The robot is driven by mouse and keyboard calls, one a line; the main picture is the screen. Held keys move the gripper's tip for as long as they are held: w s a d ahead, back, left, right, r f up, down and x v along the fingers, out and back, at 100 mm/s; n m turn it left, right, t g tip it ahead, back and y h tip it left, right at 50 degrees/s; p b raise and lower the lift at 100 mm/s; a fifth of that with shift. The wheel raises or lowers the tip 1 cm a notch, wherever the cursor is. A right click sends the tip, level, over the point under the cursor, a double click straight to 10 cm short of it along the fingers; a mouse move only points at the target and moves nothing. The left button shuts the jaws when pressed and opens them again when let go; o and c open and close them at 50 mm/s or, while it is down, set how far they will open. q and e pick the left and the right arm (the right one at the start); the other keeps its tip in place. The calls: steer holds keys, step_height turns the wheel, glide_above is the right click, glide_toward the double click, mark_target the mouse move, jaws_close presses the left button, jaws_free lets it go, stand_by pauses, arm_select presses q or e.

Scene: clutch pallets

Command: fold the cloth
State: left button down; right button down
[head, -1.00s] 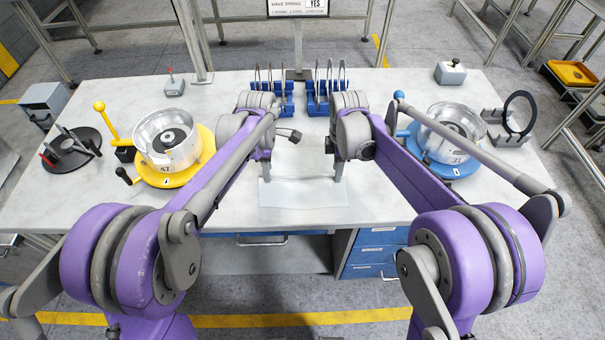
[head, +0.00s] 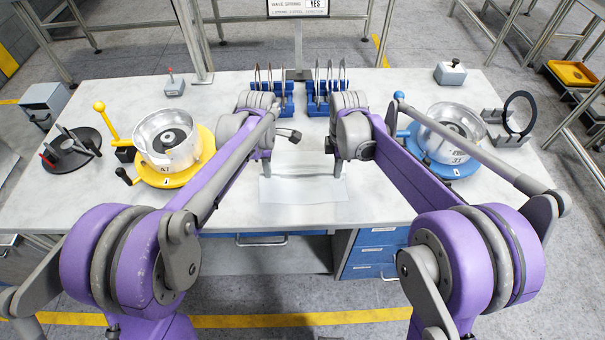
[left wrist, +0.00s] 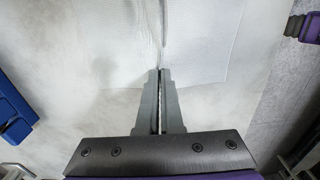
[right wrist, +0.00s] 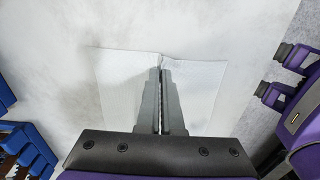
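The white cloth (head: 303,190) lies on the light tabletop near the front edge, between my two arms. Its far part looks slightly lifted between the grippers. My left gripper (left wrist: 160,70) is shut on the cloth (left wrist: 205,60), and a crease runs out from the fingertips. My right gripper (right wrist: 161,69) is shut on the cloth (right wrist: 115,85) at its edge, which puckers at the tips. In the head view, the fingertips are small and partly hidden by the arms.
A yellow-based metal pot (head: 166,140) stands left and a blue-based one (head: 450,133) right. Blue racks (head: 325,100) holding rings stand at the back. A black disc (head: 72,150) is at far left. The tabletop (head: 375,205) around the cloth is clear.

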arm_select(q)
steer(key=shift+r, duration=0.1)
